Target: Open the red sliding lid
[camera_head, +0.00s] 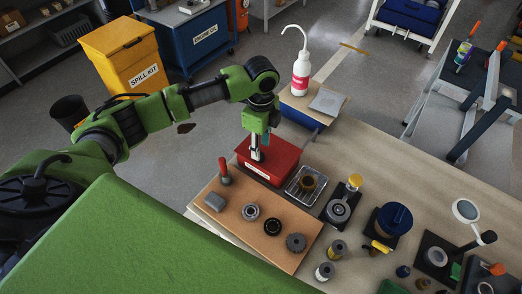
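A red box (285,158) with a red top stands at the back left of the workbench, with a white label on its front side. My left gripper (257,156) points down over the left part of the red top, its fingertips at or just above the surface. I cannot tell if they touch it. The fingers look close together, but the small view does not show whether they are shut. The gripper hides part of the top, and the lid looks closed. My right gripper is not in view.
A brown board (228,225) with a red-handled tool (224,172) and several round parts lies in front of the box. A wire tray (292,187) with a brown ring is close on its right. A white bottle (301,75) stands behind.

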